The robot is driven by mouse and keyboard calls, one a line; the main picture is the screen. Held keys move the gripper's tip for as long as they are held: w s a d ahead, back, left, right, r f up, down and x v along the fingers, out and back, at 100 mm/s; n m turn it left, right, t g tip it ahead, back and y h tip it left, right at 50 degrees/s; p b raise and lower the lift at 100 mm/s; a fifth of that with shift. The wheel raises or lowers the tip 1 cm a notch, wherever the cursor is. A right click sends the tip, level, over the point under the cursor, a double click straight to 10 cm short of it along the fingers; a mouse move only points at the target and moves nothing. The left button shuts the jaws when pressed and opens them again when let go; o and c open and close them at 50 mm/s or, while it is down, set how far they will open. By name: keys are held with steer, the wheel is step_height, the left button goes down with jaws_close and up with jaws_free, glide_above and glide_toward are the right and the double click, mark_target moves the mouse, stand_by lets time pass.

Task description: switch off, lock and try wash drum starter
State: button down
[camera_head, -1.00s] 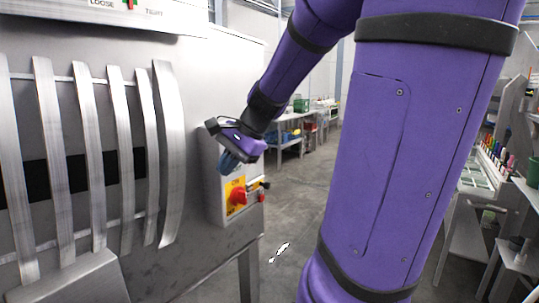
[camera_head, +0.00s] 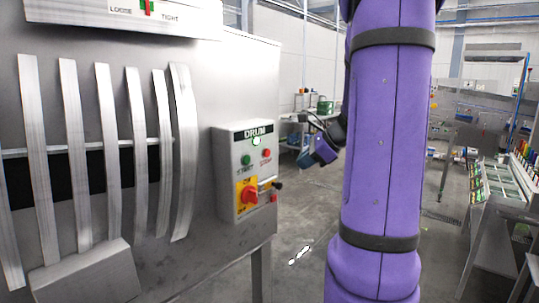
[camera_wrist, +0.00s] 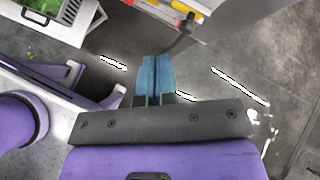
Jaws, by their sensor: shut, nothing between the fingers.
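The wash drum starter is a grey box (camera_head: 228,172) labelled DRUM on the side of the steel machine in the head view. It has a green START button (camera_head: 245,160) and a red STOP button (camera_head: 266,153). Below them a red rotary handle (camera_head: 249,196) sits on a yellow plate; its exact setting is too small to tell. A small black part (camera_head: 278,186) and a red part (camera_head: 273,198) stick out at the box's right side. My gripper (camera_head: 305,163) is right of the box, apart from it. In the wrist view its blue fingers (camera_wrist: 155,65) are together and empty.
The steel machine (camera_head: 255,80) with curved slats fills the left. A white crate (camera_wrist: 65,20) with greens shows in the wrist view. Benches (camera_head: 490,200) with coloured items stand at the right. Open floor (camera_head: 305,225) lies between.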

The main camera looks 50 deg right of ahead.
steer(key=shift+w, duration=0.1)
steer(key=w, duration=0.8)
steer(key=shift+w+a, duration=0.3)
steer(key=shift+a, duration=0.1)
stand_by(1.9)
steer(key=shift+w, duration=0.4)
steer(key=shift+w+a, duration=0.1)
steer(key=shift+w, duration=0.35)
stand_by(0.7)
stand_by(0.3)
steer(key=shift+s, duration=0.85)
steer(key=shift+s, duration=0.1)
steer(key=shift+s+d, duration=0.15)
steer(key=shift+s, duration=1.05)
steer(key=shift+s+d, duration=0.15)
steer(key=shift+s, duration=1.05)
